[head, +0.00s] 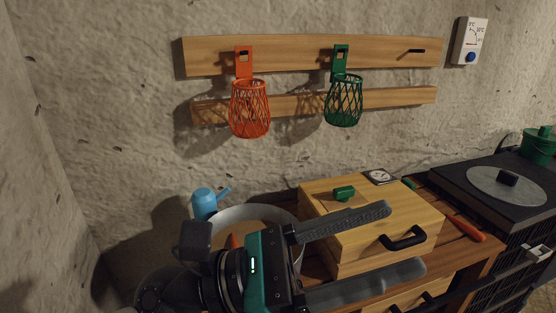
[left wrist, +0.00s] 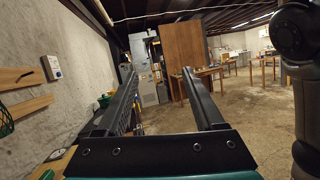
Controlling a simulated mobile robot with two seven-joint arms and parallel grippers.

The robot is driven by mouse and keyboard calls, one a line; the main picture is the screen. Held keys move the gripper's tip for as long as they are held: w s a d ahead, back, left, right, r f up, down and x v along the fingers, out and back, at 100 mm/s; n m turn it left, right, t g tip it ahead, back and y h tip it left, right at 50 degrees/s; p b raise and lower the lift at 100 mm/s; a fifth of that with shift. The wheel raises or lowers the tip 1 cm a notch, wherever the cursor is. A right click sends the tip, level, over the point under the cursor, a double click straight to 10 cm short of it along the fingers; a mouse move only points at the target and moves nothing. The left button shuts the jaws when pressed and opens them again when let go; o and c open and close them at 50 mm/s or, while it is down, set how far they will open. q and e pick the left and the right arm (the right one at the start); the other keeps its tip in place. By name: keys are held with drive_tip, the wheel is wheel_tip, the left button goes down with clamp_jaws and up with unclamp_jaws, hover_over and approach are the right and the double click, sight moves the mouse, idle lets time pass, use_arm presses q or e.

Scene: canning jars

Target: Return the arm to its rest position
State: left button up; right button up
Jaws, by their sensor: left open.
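My left gripper (head: 407,240) reaches in from the lower left in the head view. Its two dark fingers are wide apart and empty, above or in front of the wooden box. In the left wrist view the open fingers (left wrist: 160,88) point out into the room with nothing between them. My arm hides part of the large pot and the counter's lower left. My right gripper is not seen.
A wooden box (head: 330,208) with a black handle stands on the counter. A metal pot (head: 284,217) and a blue can (head: 204,202) are behind my arm. Orange (head: 250,110) and green baskets (head: 344,102) hang on the wall. A black stove (head: 455,180) is right. Open floor (left wrist: 250,110) lies beyond.

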use_arm(q)
drive_tip(key=w+a+r+n+t+y, duration=0.1)
drive_tip(key=w+a+n+t+y, duration=0.35)
drive_tip(key=n+t, duration=0.65)
drive_tip(key=w+a+n+t+y, duration=0.4)
drive_tip(key=w+a+n+t, duration=0.3)
drive_tip(key=n, duration=0.7)
drive_tip(key=a+f+n+g+y, duration=0.2)
drive_tip(key=a+f+n+y, duration=0.45)
drive_tip(key=f+n, duration=0.35)
drive_tip(key=a+f+n+g+y, duration=0.3)
drive_tip(key=a+f+n+y, duration=0.3)
drive_tip(key=f+n, duration=0.45)
drive_tip(key=s+f+n+g, duration=0.8)
drive_tip(key=s+f+g, duration=0.3)
drive_tip(key=s+f, duration=0.65)
wheel_tip(320, 180, down, 21)
drive_tip(key=s+g, duration=0.1)
drive_tip(key=s, duration=0.2)
drive_tip(key=s+a+f, duration=0.1)
drive_tip(key=s+f, duration=0.6)
drive_tip(key=s+a+f+m+g+y, duration=0.1)
drive_tip(key=s+a+f, duration=0.1)
drive_tip(key=s+f, duration=0.5)
drive_tip(key=shift+s+a, duration=0.25)
drive_tip(key=shift+s, duration=0.2)
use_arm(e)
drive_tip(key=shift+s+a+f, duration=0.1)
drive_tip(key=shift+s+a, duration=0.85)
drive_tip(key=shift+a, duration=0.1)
